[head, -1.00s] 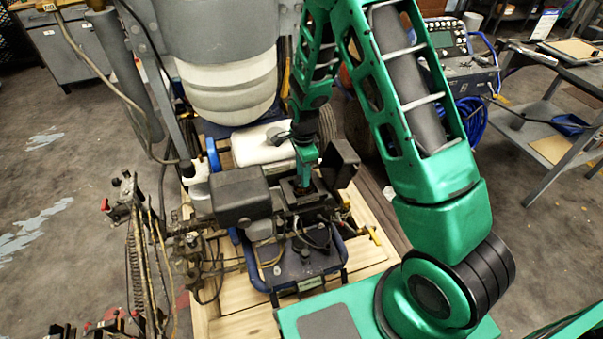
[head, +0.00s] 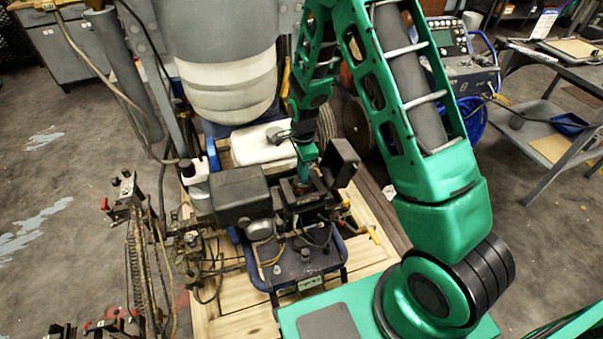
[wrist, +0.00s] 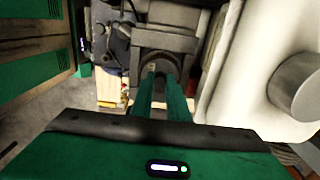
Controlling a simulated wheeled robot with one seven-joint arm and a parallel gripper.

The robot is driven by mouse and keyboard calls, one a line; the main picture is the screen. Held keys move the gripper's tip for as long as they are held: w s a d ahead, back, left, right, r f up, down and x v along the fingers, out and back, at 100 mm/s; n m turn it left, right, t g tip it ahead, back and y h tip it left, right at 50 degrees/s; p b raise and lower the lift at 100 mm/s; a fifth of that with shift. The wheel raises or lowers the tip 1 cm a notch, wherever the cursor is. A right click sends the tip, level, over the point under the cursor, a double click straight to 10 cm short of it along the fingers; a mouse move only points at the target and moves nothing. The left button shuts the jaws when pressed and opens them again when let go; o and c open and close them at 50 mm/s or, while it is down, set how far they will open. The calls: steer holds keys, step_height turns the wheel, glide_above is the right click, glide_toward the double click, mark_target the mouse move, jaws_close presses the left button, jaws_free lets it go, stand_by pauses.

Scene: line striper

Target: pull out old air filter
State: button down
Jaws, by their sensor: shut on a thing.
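My gripper (head: 306,178) points down into the open dark air filter housing (head: 318,207) on the engine. The housing's lid (head: 343,160) stands raised at its right. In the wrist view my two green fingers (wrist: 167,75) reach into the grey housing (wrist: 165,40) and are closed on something. Only a small brownish bit of the old air filter (wrist: 166,62) seems to show by the fingertips. The rest is hidden by the fingers and housing walls, so I cannot tell how deep it sits.
A dark boxy engine part (head: 240,193) stands close to the left of the housing. A white tank (head: 262,146) lies just behind it. Hoses and levers crowd the left, and the pallet (head: 375,222) has some bare planks at the right.

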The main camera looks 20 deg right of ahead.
steer(key=shift+r, duration=0.75)
steer(key=shift+r, duration=1.75)
